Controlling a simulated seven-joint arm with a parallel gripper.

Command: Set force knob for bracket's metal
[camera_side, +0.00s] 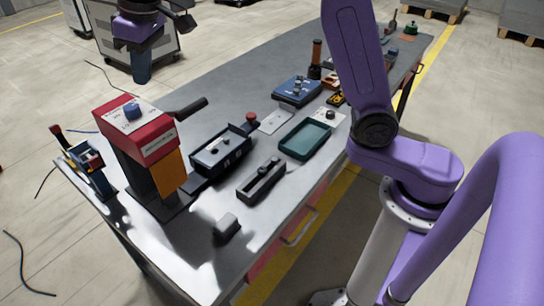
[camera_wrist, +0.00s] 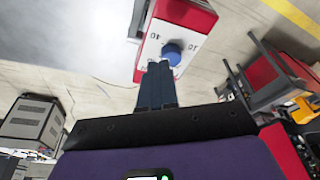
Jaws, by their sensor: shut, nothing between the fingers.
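A blue force knob (camera_side: 132,111) sits on the top face of a red press head (camera_side: 145,131). In the wrist view the same knob (camera_wrist: 172,53) is on a white dial plate with printed numbers, "40" among them; its setting is too small to read. My gripper (camera_side: 142,80) is above the knob in the side view, its blue fingers pointing down. In the wrist view my gripper's fingertips (camera_wrist: 158,66) are together, empty, and beside the knob's near edge; I cannot tell whether they touch it. I cannot clearly identify a bracket; a small grey block (camera_side: 227,226) lies on the bench.
The grey bench (camera_side: 225,95) holds a black control box (camera_side: 221,153), a dark slotted fixture (camera_side: 261,180), a green tray (camera_side: 304,140) and a blue unit (camera_side: 297,92). A blue-and-red device (camera_side: 90,165) stands by the left edge. Grey cabinets stand behind.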

